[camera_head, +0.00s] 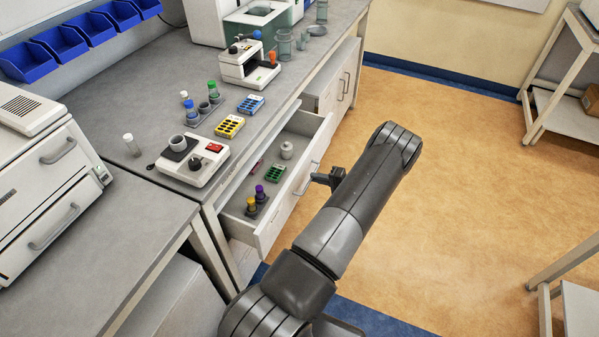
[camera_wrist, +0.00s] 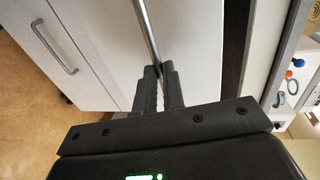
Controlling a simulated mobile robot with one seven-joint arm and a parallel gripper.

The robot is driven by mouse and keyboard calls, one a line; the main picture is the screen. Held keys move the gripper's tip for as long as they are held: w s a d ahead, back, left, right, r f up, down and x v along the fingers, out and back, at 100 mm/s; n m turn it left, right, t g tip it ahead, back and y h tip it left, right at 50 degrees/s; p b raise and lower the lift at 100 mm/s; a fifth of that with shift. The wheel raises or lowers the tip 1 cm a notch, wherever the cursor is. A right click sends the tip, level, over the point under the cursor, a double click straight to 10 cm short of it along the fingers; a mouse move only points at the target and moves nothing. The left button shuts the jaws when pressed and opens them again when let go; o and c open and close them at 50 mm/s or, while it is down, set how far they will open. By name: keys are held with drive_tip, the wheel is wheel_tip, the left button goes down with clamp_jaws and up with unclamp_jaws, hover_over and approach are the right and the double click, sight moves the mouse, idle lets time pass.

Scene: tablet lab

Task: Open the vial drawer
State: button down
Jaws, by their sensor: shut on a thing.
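The vial drawer (camera_head: 268,230) stands pulled out from under the grey bench, with its inside in view. It holds dark-capped vials (camera_head: 260,192), a green rack (camera_head: 275,174) and a pale jar (camera_head: 287,150). The bar handle (camera_head: 303,188) is on its front. My gripper (camera_head: 318,179) is at this handle, in front of the drawer. In the wrist view my gripper's fingers (camera_wrist: 159,75) are shut on the metal bar of the handle (camera_wrist: 147,30). The fingertips are small in the head view.
The bench top carries a white device (camera_head: 190,163), a yellow rack (camera_head: 229,126), a blue rack (camera_head: 250,104) and bottles. A cupboard with handles (camera_head: 342,85) is beyond the drawer. Open floor (camera_head: 450,180) lies to the right.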

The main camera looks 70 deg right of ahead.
drive_tip(key=f+v, duration=0.2)
drive_tip(key=v, duration=0.7)
drive_tip(key=s+f+v, duration=0.1)
drive_tip(key=f+v, duration=0.1)
drive_tip(key=v, duration=0.8)
drive_tip(key=shift+s, duration=0.2)
drive_tip(key=c, duration=1.5)
unclamp_jaws()
drive_tip(key=v, duration=1)
drive_tip(key=shift+s, duration=0.4)
drive_tip(key=shift+w+r, duration=0.1)
